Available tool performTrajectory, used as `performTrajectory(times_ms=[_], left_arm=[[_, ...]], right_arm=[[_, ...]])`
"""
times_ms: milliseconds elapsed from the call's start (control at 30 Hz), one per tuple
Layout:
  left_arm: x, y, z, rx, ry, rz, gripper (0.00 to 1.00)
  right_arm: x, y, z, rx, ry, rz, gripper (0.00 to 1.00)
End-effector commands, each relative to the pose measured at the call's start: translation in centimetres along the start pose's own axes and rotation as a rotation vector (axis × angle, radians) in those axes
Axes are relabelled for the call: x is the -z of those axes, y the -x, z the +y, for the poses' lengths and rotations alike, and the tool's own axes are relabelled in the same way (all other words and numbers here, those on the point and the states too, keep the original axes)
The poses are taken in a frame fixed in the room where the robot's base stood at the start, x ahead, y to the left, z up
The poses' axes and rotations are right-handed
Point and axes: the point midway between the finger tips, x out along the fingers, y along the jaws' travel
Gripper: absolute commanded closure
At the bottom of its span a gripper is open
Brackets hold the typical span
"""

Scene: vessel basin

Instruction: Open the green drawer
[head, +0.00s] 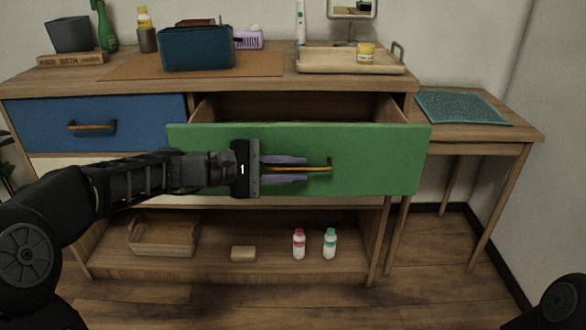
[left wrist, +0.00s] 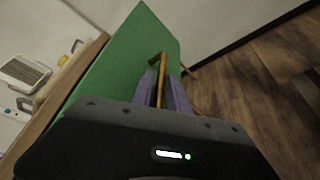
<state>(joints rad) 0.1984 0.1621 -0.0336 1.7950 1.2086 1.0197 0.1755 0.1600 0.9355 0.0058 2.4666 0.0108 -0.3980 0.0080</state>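The green drawer (head: 382,158) is pulled well out of the cabinet, and its hollow inside shows behind the front. Its brass bar handle (head: 318,169) is also in the left wrist view (left wrist: 163,72). My left gripper (head: 295,170) is at the handle, with one purple finger above the bar and one below it. The fingers stand apart, with small gaps seen beside the bar, so the gripper looks open around it. In the left wrist view the fingers (left wrist: 164,88) flank the bar. My right gripper is not in view.
A closed blue drawer (head: 60,122) is at the left. A side table with a teal mat (head: 460,107) stands at the right. A teal box (head: 197,48) and a tray (head: 350,68) are on top. Two bottles (head: 299,243) stand on the lower shelf. Floor is clear at right.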

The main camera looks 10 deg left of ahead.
Motion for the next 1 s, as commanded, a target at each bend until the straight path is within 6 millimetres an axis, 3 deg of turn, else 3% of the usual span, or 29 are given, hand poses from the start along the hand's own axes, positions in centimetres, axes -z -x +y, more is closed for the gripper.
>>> performTrajectory(times_ms=[267,700,1000], left_arm=[[0.0,1.1,0.2,-0.001,0.000,0.002,0.80],[0.0,7.5,0.1,0.000,0.001,0.002,0.80],[0.0,7.8,0.0,0.000,0.000,0.000,0.80]], right_arm=[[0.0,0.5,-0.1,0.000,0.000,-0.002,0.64],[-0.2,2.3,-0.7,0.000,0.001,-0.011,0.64],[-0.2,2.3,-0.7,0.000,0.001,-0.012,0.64]])
